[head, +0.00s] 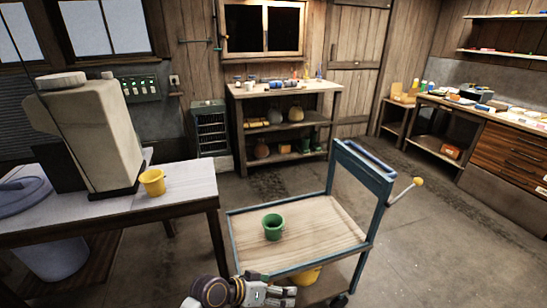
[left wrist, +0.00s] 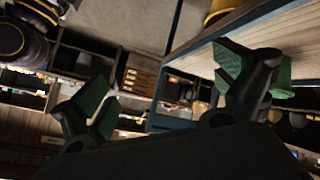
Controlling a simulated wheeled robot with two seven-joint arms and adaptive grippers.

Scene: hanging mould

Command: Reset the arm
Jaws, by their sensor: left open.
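My left gripper (head: 280,291) is at the bottom centre of the head view, at the near edge of the cart. In the left wrist view my left gripper (left wrist: 170,92) has its two green-padded fingers spread well apart, with nothing held between them. My right gripper is in neither view. A blue-framed cart (head: 310,235) with a wooden top stands just beyond my left gripper. A green cup (head: 273,227) stands upright on that top, apart from the gripper.
A table (head: 185,193) at left bears a large beige machine (head: 92,135) and a yellow cup (head: 152,182). A yellow object (head: 305,277) sits low under the cart top. A workbench (head: 285,88) stands at the back. Floor (head: 455,240) right of the cart is clear.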

